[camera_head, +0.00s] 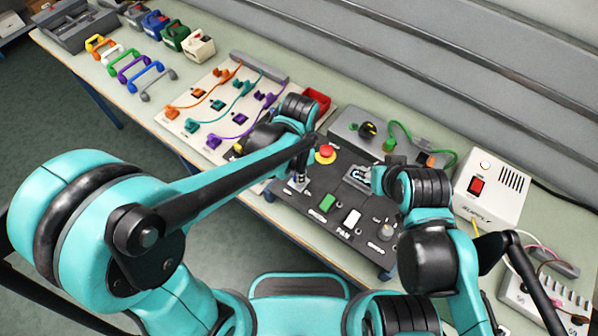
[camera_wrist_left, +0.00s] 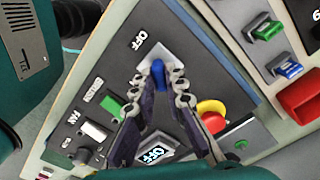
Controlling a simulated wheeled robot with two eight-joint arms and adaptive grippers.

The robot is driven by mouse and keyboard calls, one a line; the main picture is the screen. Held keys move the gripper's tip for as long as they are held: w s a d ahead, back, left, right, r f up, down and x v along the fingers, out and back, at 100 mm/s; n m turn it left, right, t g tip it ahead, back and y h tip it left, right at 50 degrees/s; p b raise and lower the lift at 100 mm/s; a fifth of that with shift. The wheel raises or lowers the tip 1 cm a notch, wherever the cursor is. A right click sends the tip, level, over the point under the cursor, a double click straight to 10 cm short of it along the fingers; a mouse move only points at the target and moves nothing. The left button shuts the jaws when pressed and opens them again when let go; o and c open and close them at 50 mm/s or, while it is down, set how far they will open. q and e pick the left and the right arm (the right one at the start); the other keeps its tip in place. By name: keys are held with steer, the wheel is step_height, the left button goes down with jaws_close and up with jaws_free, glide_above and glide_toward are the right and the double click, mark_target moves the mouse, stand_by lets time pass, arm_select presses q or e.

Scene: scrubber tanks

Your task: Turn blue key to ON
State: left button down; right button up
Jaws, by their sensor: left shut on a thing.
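The blue key (camera_wrist_left: 157,72) sits on a pale plate on the dark control panel (camera_wrist_left: 122,72) in the left wrist view, below a printed OFF label (camera_wrist_left: 140,40). My left gripper (camera_wrist_left: 160,84) is shut on the key, with one fingertip on each side. In the head view my left gripper (camera_head: 299,181) points down at the panel's left part, and the key is too small or hidden to tell there. A display reading OFF (camera_wrist_left: 155,153) shows between the finger bases. My right gripper (camera_head: 366,175) is over the panel's right side; its jaws are unclear.
A red emergency button (camera_head: 325,154) on a yellow base stands close to the left gripper. The panel also has a green button (camera_head: 328,203), a white button (camera_head: 352,218) and a knob (camera_head: 387,230). A white power box (camera_head: 491,190) stands at the right.

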arm_select(q)
steer(key=m, duration=0.4)
steer(key=shift+m, duration=0.3)
stand_by(0.3)
steer(key=c, duration=1.6)
jaws_free()
steer(key=shift+o, duration=0.2)
steer(key=shift+r, duration=0.1)
step_height(320, 180, up, 12)
